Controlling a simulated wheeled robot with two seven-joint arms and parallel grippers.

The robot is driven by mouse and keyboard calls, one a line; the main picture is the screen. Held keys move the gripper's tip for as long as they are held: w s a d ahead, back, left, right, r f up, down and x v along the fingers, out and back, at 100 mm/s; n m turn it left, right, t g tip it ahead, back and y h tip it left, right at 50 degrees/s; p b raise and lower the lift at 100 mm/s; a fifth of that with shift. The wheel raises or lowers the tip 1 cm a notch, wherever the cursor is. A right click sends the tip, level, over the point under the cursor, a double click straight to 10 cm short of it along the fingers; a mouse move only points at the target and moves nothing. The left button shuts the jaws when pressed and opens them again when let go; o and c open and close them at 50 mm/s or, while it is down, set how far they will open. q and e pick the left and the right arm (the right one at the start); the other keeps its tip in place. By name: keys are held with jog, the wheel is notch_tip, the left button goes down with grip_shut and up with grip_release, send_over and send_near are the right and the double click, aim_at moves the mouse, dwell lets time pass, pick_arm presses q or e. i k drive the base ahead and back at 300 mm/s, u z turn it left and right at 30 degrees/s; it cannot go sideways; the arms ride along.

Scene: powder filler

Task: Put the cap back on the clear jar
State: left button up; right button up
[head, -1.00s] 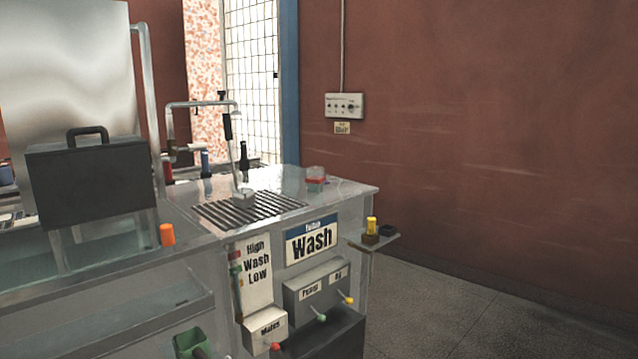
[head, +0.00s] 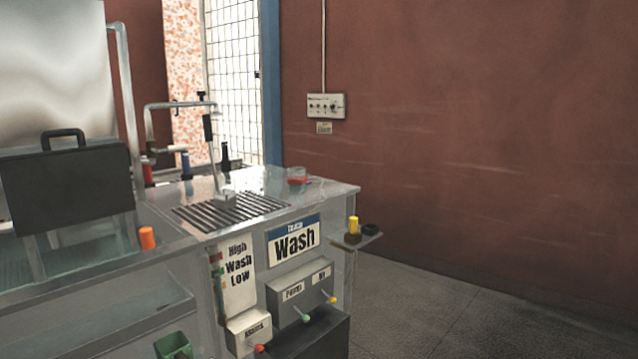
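A small clear container with red in it (head: 298,176) stands on the far right part of the metal counter, by the back edge. It is too small to tell whether it is the clear jar or whether a cap is on it. A yellow piece (head: 353,226) and a dark round piece (head: 370,229) sit on a small side shelf at the counter's right end. I cannot tell if either is the cap. Neither of my grippers is in view.
The metal counter (head: 325,190) has a slotted drain (head: 230,210) with a tap above it. An orange cylinder (head: 147,238) and a black case (head: 68,190) stand at left. Below are a Wash panel (head: 293,243) and a green bin (head: 173,346). The floor (head: 440,300) at right is clear.

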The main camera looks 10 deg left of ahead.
aim_at(297, 178)
jog(key=z, duration=1.2)
jog(key=i, duration=3.4)
jog(key=u, duration=2.45)
